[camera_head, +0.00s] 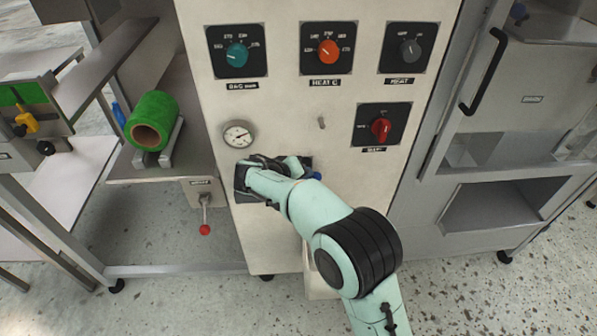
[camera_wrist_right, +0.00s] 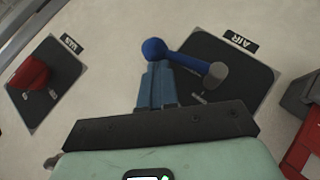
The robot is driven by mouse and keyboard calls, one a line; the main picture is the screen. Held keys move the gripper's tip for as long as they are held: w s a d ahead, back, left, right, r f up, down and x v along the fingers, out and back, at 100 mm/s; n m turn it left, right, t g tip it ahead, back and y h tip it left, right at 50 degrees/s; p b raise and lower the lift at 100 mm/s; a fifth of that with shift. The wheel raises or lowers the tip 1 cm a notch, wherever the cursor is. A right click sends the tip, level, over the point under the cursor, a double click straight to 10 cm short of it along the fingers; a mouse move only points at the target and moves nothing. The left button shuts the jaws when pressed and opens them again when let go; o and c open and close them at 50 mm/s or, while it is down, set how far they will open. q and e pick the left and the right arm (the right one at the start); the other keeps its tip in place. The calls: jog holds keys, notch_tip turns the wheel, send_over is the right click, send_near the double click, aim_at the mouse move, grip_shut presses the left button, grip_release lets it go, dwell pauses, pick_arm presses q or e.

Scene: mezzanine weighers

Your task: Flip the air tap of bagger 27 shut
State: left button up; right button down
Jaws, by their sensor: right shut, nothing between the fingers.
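The air tap shows in the right wrist view as a blue lever (camera_wrist_right: 186,59) with a rounded blue end and a grey pivot, on a black plate (camera_wrist_right: 240,82) labelled AIR. The lever lies sideways, its blue end to the left of the pivot in that view. My right gripper (camera_wrist_right: 157,84) is shut and empty, its fingertips right at the lever's blue end; I cannot tell whether they touch. In the head view my right arm covers most of the tap, and a bit of blue (camera_head: 316,176) shows beside the hand. My left gripper is out of view.
A red-tipped lever (camera_head: 205,229) hangs left of the panel, below a green roll (camera_head: 154,121).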

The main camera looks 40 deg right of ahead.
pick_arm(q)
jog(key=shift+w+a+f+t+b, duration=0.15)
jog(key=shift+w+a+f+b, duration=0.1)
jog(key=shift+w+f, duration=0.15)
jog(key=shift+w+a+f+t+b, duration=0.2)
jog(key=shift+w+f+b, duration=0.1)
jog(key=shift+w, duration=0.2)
pick_arm(e)
jog(key=shift+s+d+f+m+t+y, duration=0.25)
jog(key=shift+d+f+m+t+y, duration=0.25)
jog(key=shift+y, duration=0.6)
jog(key=shift+f, duration=0.1)
